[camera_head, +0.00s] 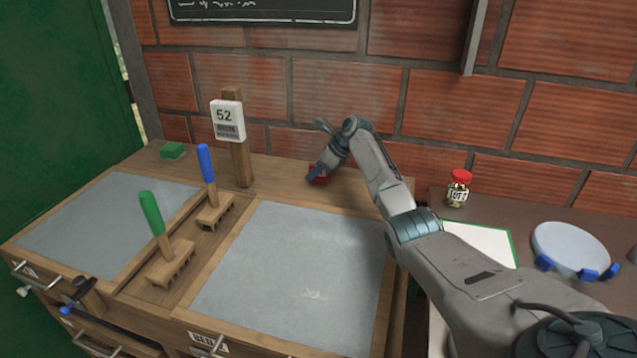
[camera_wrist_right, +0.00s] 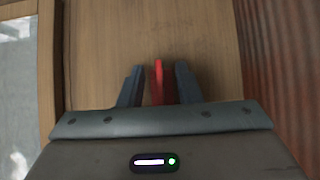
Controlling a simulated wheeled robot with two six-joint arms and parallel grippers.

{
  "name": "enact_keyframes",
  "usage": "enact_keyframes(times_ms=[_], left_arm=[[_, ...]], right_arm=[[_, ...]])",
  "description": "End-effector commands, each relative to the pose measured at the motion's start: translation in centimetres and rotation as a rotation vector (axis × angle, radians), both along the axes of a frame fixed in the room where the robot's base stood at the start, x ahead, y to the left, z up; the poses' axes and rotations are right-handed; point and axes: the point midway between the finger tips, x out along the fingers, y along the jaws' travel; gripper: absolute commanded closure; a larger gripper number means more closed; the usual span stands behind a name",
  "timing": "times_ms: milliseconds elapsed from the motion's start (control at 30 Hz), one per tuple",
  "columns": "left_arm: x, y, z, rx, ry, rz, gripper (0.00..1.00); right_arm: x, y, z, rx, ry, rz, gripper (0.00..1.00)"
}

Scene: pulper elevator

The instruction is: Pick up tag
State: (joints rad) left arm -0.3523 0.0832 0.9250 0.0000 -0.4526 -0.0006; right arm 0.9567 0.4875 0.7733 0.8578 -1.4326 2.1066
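My right gripper (camera_head: 322,168) reaches down to the back of the wooden bench, at a small red piece (camera_head: 318,175). In the right wrist view the red piece (camera_wrist_right: 158,82) stands narrow and upright between the two fingers of my right gripper (camera_wrist_right: 157,85). The fingers are apart, with a gap showing beside the red piece, so it does not look clamped. I cannot tell if this red piece is a tag. A white tag marked 52 (camera_head: 227,120) is on a wooden post (camera_head: 239,150), left of my right gripper. My left gripper is not in view.
A green block (camera_head: 172,151) lies at the back left. A brick wall (camera_head: 340,95) rises close behind. A red-lidded jar (camera_head: 459,190) stands on the right table.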

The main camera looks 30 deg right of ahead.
Motion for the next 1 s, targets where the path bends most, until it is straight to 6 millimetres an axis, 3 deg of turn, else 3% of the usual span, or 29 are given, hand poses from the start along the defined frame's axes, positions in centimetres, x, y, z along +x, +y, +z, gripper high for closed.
enact_keyframes(times_ms=[367, 500, 1000], left_arm=[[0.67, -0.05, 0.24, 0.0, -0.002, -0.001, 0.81], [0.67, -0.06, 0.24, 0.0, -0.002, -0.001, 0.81], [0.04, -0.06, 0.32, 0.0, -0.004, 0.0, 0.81]], right_arm=[[0.12, 0.09, -0.15, -0.001, 0.001, 0.0, 0.71], [0.11, 0.08, -0.16, -0.001, 0.001, 0.0, 0.99], [0.1, 0.07, 0.28, -0.001, 0.001, 0.0, 0.99]])
